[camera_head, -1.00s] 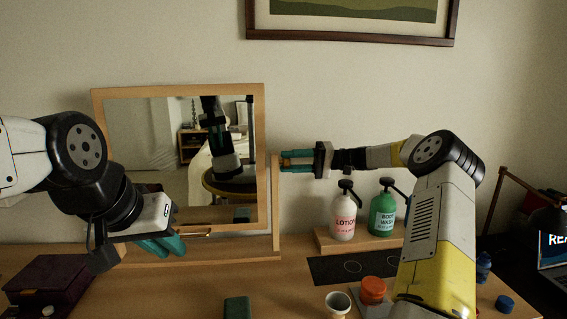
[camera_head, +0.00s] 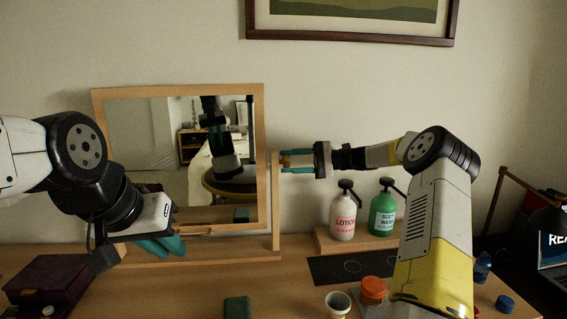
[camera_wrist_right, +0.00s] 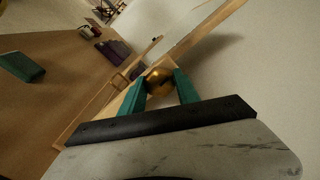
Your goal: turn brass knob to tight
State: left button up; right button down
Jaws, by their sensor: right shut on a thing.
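The brass knob (camera_wrist_right: 159,82) sits on the right post of the wooden mirror frame (camera_head: 274,205). My right gripper (camera_head: 292,160) reaches in from the right, with its teal fingers on either side of the knob. In the right wrist view the gripper (camera_wrist_right: 160,88) is shut on the knob, whose rounded front shows between the fingers. The mirror (camera_head: 180,150) stands upright in its frame. My left gripper (camera_head: 160,246) hangs in front of the mirror's lower left; its teal fingers overlap in view and I cannot tell their gap.
A lotion bottle (camera_head: 342,217) and a green body wash bottle (camera_head: 383,213) stand on a wooden riser below my right arm. A dark box (camera_head: 50,284) lies at the left, a green block (camera_head: 237,308) at the front. A cup (camera_head: 338,303) and an orange-lidded jar (camera_head: 373,290) stand near my right arm.

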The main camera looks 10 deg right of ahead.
jog(key=shift+m, duration=0.5)
jog(key=c, duration=0.9)
grip_release()
jog(key=d, duration=0.8)
